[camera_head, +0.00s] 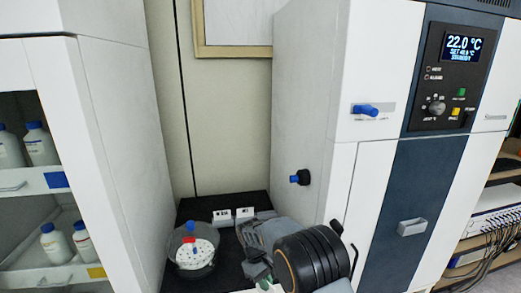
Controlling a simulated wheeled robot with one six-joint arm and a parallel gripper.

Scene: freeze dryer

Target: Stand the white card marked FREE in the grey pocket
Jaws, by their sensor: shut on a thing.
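My gripper (257,275) is low in the picture, at the front of the black bench top. It is shut on a small white piece with a green patch (266,287), mostly hidden by the gripper and cut off by the bottom edge. I cannot read any lettering on it. Two small white cards with dark marks stand side by side behind, a left one (222,215) and a right one (244,213). Their marks are too small to read. I cannot make out the grey pocket apart from my grey arm.
A clear round vessel (193,262) with a white, blue and red top stands left of my gripper. The black bench (228,200) sits between a white cabinet (118,130) and the freeze dryer (315,120). A blue-handled valve (300,178) juts from the dryer's side.

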